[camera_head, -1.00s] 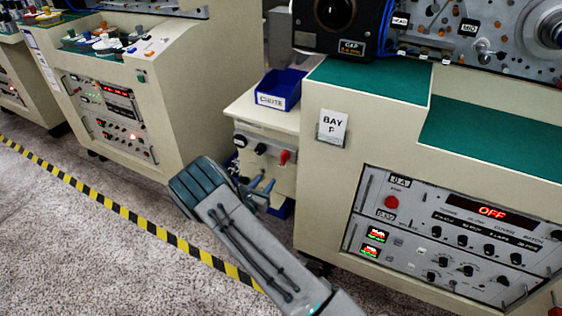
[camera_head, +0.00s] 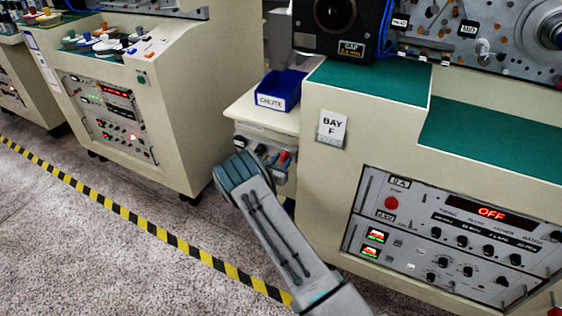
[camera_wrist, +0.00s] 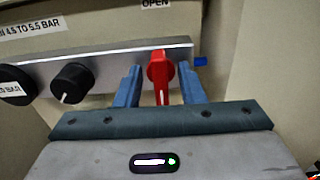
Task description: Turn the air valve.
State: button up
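The air valve is a red lever handle (camera_wrist: 160,72) on a grey metal bar (camera_wrist: 100,72). In the wrist view the handle points down towards me, below a label reading "OPEN". My gripper (camera_wrist: 161,84) has one blue finger on each side of the handle, with a small gap showing on both sides. It is open and does not appear to grip the handle. In the head view the gripper (camera_head: 273,158) is at the small panel beside the Bay F cabinet, and my arm hides much of that panel.
A black knob (camera_wrist: 72,82) and a round gauge (camera_wrist: 15,84) are left of the valve. A blue chute bin (camera_head: 280,90) sits on the ledge above. The Bay F cabinet (camera_head: 320,200) stands close on the right. The carpet (camera_head: 90,235) at left is clear.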

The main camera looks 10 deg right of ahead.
grip_shut()
